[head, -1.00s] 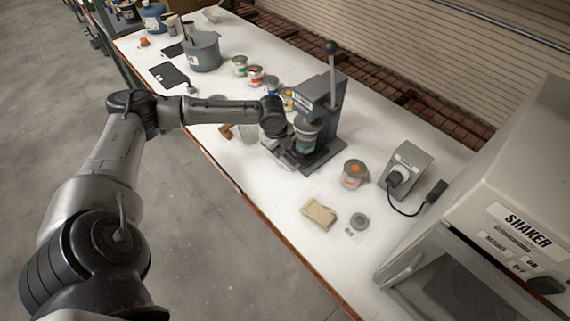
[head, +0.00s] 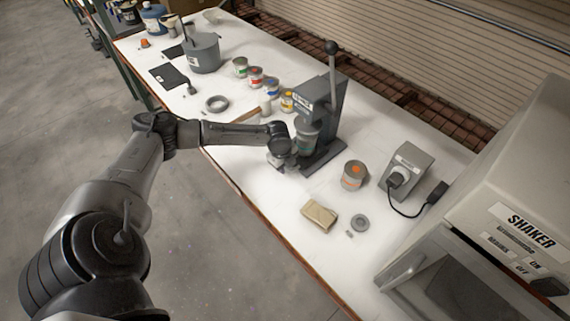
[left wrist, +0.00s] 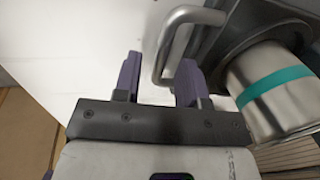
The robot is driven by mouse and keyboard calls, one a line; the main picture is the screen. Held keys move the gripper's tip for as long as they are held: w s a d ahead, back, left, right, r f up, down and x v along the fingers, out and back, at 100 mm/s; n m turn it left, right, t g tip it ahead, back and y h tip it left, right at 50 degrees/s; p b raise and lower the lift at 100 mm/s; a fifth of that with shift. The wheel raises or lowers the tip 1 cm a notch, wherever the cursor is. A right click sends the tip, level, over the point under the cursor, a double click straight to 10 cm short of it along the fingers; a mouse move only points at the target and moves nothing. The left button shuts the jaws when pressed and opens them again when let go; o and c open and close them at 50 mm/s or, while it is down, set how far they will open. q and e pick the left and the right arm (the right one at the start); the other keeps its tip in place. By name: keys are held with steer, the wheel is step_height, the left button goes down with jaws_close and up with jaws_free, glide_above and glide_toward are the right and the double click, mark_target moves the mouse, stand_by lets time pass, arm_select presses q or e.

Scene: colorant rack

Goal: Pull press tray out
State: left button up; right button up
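The grey press (head: 322,105) stands on the white bench in the head view, its lever upright. A metal can with a teal band (left wrist: 275,95) sits in the press on a dark press tray (left wrist: 236,30). The can also shows in the head view (head: 307,138). A bent metal handle (left wrist: 166,45) sticks out from the tray. My left gripper (left wrist: 160,62) is open, with the handle's outer bar between its purple fingers, closer to the right finger. In the head view my left wrist hides most of the tray. My right gripper is not in view.
An orange-marked can (head: 354,175), a tan block (head: 319,215) and a grey lid (head: 360,221) lie right of the press. Several paint cans, a grey ring (head: 217,103) and a grey pot (head: 203,53) stand left. The shaker (head: 505,190) is at right.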

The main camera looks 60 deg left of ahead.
arm_select(q)
jaws_close()
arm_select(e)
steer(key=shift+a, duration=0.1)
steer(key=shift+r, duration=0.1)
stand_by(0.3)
